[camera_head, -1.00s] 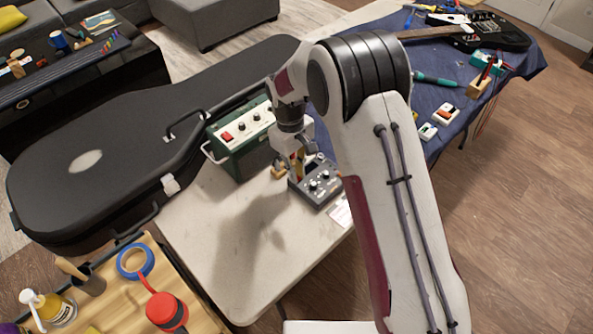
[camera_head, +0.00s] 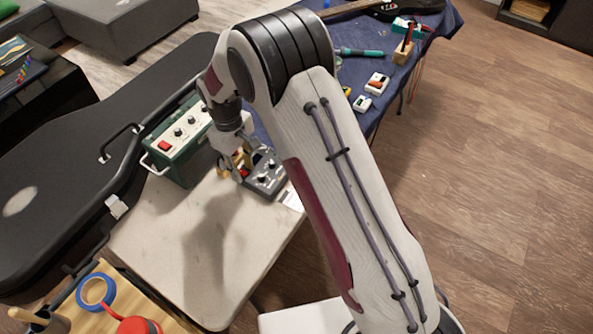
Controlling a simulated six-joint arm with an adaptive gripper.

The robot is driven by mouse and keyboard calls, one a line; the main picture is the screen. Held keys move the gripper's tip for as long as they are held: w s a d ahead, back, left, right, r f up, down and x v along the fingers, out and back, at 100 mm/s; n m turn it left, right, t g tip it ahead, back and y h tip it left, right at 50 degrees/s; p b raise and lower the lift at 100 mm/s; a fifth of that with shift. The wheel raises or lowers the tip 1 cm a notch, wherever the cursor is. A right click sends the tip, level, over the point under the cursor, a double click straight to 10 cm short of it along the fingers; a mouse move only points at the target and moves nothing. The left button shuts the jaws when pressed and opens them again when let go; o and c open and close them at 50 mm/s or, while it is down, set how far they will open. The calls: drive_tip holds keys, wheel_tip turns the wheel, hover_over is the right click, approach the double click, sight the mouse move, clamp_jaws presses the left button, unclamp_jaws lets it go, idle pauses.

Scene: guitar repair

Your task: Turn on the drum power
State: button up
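A small dark grey box with knobs (camera_head: 267,179), which looks like the drum unit, lies on the pale table. My gripper (camera_head: 238,172) points down at its left side, low over the table. The fingers partly cover the box's left end, and I cannot tell whether they touch it. The fingers are small and overlap, so their opening is unclear. No power switch on the box can be made out. A green amplifier (camera_head: 178,140) with a red switch (camera_head: 164,146) and several knobs stands just left of my gripper.
A small yellowish object (camera_head: 223,169) is beside the fingers. A black guitar case (camera_head: 60,150) lies along the left. The front of the pale table (camera_head: 190,250) is clear. A blue cloth (camera_head: 390,97) holds small pedals and tools behind my arm.

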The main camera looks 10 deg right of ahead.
sight(244, 172)
drive_tip(key=shift+d, duration=0.15)
wheel_tip(244, 172, up, 8)
drive_tip(key=s+d+r+m, duration=0.2)
drive_tip(key=s+d+r, duration=0.1)
drive_tip(key=s, duration=0.3)
drive_tip(key=s+d+r+m, duration=0.2)
drive_tip(key=s+d+r, duration=0.2)
drive_tip(key=s+r, duration=0.1)
drive_tip(key=s+d+r+m+t, duration=0.1)
drive_tip(key=s+d+r, duration=0.3)
drive_tip(key=s, duration=0.4)
drive_tip(key=shift+d+m+y, duration=0.2)
drive_tip(key=shift+m+y, duration=0.1)
drive_tip(key=shift+m, duration=0.2)
idle(1.1)
drive_tip(key=shift+s, duration=0.1)
idle(0.5)
